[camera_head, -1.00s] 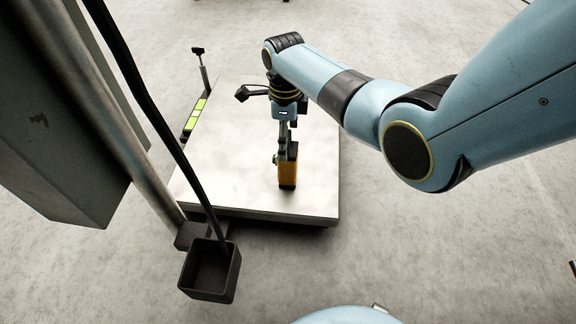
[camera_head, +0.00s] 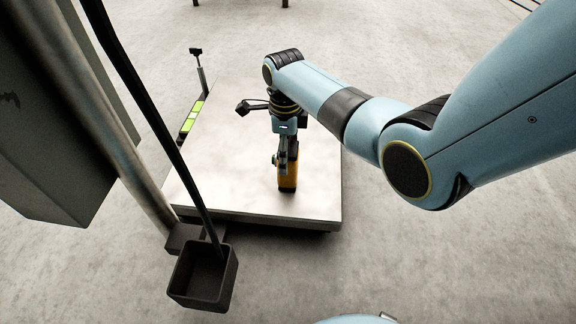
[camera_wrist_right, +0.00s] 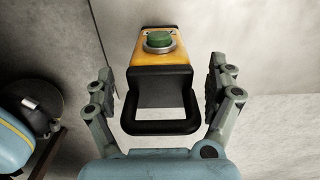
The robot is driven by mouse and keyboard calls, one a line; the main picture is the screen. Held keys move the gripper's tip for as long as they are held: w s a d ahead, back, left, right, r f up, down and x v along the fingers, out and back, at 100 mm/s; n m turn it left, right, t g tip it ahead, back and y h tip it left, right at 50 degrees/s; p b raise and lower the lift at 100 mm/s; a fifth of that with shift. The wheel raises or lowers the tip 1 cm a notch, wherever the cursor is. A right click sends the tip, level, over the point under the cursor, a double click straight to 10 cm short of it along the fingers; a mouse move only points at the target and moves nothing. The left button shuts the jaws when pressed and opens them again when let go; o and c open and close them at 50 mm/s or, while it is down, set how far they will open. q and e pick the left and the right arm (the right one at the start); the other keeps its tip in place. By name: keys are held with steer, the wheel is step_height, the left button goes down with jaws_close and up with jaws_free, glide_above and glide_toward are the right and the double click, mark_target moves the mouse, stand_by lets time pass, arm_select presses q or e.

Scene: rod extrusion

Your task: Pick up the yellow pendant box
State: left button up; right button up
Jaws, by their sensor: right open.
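The yellow pendant box (camera_head: 287,180) stands on the pale platform (camera_head: 230,190) in the head view, below my right gripper (camera_head: 286,150). In the right wrist view the box (camera_wrist_right: 160,78) shows its yellow top face, a green button (camera_wrist_right: 159,40) in a metal ring and a black loop handle (camera_wrist_right: 160,126) at the near end. My right gripper (camera_wrist_right: 160,92) is open, with one finger on each side of the box. Gaps show between the fingers and the box in this view. My left gripper is in neither view.
A grey cabinet (camera_head: 45,130) and a metal pole stand at the left. A thin post (camera_head: 201,75) and a yellow-green strip (camera_head: 191,117) are at the platform's left edge. The right floor is clear.

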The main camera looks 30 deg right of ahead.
steer(key=c, duration=1.8)
